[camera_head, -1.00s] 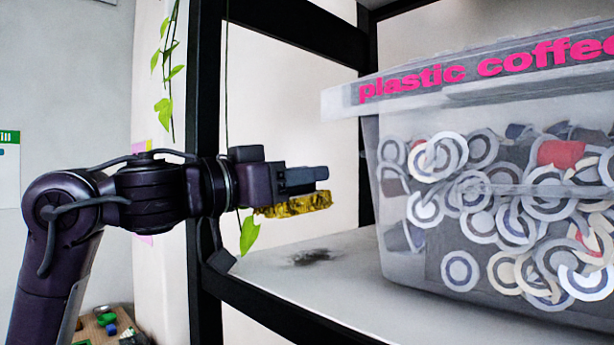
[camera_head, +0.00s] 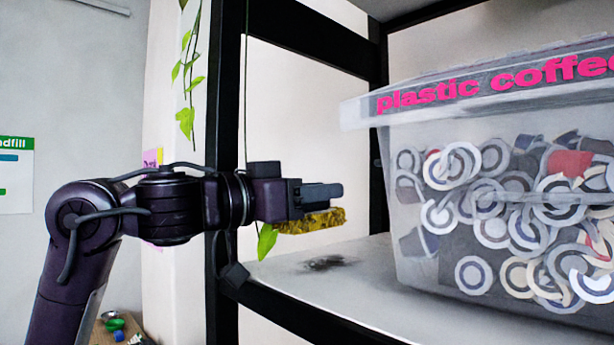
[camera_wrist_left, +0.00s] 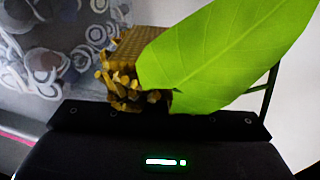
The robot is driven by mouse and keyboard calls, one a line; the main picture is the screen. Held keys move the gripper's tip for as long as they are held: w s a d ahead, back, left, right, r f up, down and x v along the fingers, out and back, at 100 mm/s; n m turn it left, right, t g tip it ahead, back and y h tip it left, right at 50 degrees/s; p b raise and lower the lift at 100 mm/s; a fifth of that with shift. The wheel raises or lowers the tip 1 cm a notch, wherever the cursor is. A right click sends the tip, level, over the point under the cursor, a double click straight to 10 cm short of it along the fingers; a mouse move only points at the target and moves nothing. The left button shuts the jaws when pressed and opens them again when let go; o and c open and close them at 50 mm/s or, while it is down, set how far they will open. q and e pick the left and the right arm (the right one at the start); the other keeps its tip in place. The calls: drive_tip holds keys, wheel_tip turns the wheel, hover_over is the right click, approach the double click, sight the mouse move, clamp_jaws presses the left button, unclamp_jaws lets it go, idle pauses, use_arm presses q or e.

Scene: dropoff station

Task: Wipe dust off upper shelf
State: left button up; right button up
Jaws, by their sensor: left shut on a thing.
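A dark patch of dust (camera_head: 330,263) lies on the pale shelf surface, below and slightly right of the sponge. The sponge is apart from the shelf. In the left wrist view the sponge (camera_wrist_left: 130,60) shows between the jaws, partly hidden by a large green leaf (camera_wrist_left: 225,55). My right gripper is in neither view.
A clear bin labelled "plastic coffee" (camera_head: 490,190), full of ringed lids, stands on the shelf's right. A black post (camera_head: 224,130) rises beside my left wrist. Vines (camera_head: 187,80) hang near it, with one leaf (camera_head: 266,242) below the gripper. The shelf's left part is open.

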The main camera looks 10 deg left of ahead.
sight(316, 219)
use_arm(q)
drive_tip(key=f, duration=0.2)
drive_tip(key=d+f, duration=0.1)
drive_tip(key=shift+w+f+g, duration=0.2)
drive_tip(key=shift+f+g, duration=0.15)
drive_tip(key=shift+g, duration=0.05)
drive_tip(key=shift+a, duration=0.15)
drive_tip(key=shift+s, duration=0.1)
drive_tip(key=shift+s+a+y, duration=0.1)
drive_tip(key=shift+a+y, duration=0.1)
drive_tip(key=shift+y, duration=0.1)
drive_tip(key=shift+a, duration=0.15)
drive_tip(key=shift+w+a+r+p, duration=0.1)
drive_tip(key=shift+w+r+p, duration=0.05)
drive_tip(key=shift+r, duration=0.25)
drive_tip(key=shift+w+a+r+p, duration=0.1)
drive_tip(key=shift+r+p, duration=0.05)
drive_tip(key=shift+r, duration=0.2)
drive_tip(key=shift+s+r, duration=0.1)
drive_tip(key=shift+r, duration=0.05)
drive_tip(key=shift+a, duration=0.1)
